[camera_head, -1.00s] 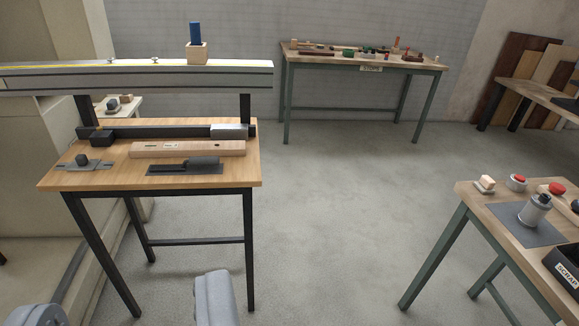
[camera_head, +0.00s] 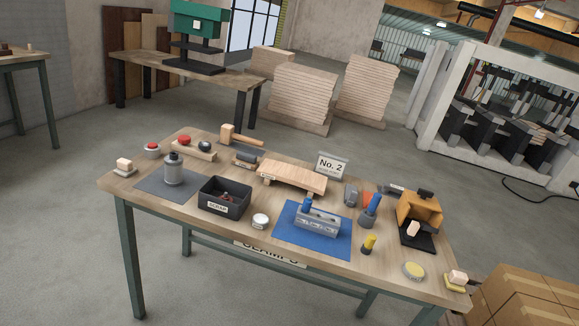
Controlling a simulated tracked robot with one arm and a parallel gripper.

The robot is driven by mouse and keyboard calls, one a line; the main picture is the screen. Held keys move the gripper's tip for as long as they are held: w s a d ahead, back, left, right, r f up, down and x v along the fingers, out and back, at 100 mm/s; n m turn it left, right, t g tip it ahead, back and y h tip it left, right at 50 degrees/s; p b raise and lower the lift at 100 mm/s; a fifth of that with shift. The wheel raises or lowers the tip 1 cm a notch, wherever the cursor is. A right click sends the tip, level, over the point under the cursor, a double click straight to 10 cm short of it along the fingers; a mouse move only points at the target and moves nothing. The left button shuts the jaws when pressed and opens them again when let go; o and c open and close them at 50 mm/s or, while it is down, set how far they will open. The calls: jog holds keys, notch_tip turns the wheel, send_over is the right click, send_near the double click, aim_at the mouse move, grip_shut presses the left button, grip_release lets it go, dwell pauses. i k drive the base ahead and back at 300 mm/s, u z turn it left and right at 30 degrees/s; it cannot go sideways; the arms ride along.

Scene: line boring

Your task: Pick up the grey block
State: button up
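A grey block (camera_head: 318,223) with a row of marks on its front face sits on a blue mat (camera_head: 287,240), right of the middle of the table. A blue peg-like piece (camera_head: 306,206) stands at its left end. Another, smaller grey piece (camera_head: 350,195) stands behind it to the right; its exact shape is too small to tell. My gripper is not in view, so its state and its distance to the block do not show.
The wooden table (camera_head: 155,206) also carries a black scrap bin (camera_head: 222,205), a grey cylinder on a grey mat, a low wooden stand (camera_head: 293,178), a "No. 2" sign (camera_head: 331,166) and an orange holder (camera_head: 417,212). Cardboard boxes (camera_head: 520,298) stand at the lower right. Floor at the left front is clear.

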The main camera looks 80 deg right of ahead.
aim_at(245, 160)
jog(key=z, duration=1.35)
jog(key=i, duration=2.55)
jog(key=z, duration=0.8)
